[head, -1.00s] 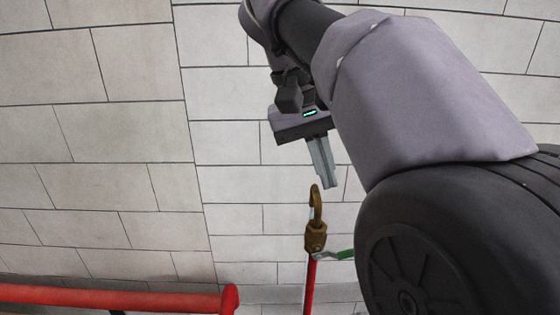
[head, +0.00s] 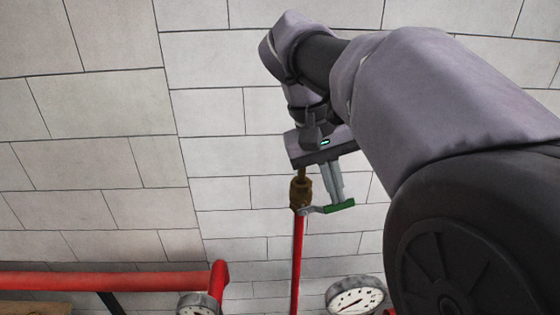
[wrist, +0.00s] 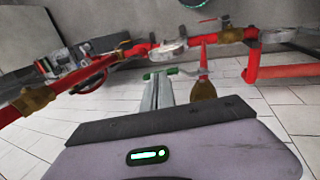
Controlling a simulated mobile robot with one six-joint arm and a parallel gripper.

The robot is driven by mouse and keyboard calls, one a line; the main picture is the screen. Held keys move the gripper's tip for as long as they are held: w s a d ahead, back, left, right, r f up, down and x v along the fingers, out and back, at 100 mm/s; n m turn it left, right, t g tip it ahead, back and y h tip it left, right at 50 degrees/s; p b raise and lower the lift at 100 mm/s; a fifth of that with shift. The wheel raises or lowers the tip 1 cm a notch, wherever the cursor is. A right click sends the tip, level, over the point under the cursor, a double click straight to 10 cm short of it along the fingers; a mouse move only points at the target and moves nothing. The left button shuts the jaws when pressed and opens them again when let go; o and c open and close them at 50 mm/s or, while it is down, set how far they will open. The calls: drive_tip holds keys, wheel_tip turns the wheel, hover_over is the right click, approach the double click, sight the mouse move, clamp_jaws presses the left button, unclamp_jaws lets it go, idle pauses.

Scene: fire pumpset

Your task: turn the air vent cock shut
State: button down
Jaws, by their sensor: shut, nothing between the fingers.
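The air vent cock (head: 300,193) is a brass body on top of a thin upright red pipe. Its lever sticks out sideways to the right and ends in a green handle (head: 341,206). My gripper (head: 338,198) points down beside the brass body, with its fingers shut and empty. Its tips are right at the green handle; I cannot tell whether they touch it. In the wrist view the green handle (wrist: 160,74) shows just beyond the fingertips (wrist: 158,82), and the brass body (wrist: 203,89) stands to their right. My gripper hides the top of the brass part in the head view.
A thick red pipe (head: 110,281) runs along the lower left. Two round gauges stand low, one left (head: 198,305) and one right (head: 356,295). A pale block wall (head: 90,130) is behind. The wrist view shows more red pipework (wrist: 125,55) beyond the cock.

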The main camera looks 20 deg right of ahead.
drive_tip(key=shift+s+d+f+t+y+p, duration=0.2)
drive_tip(key=shift+d+f+y, duration=0.1)
drive_tip(key=shift+y, duration=0.25)
drive_tip(key=shift+s+d+f+t+y+p, duration=0.1)
drive_tip(key=shift+d+f+y+p, duration=0.15)
drive_tip(key=shift+y, duration=0.3)
drive_tip(key=shift+d+f, duration=0.45)
drive_tip(key=shift+f, duration=0.05)
drive_tip(key=shift+a, duration=0.15)
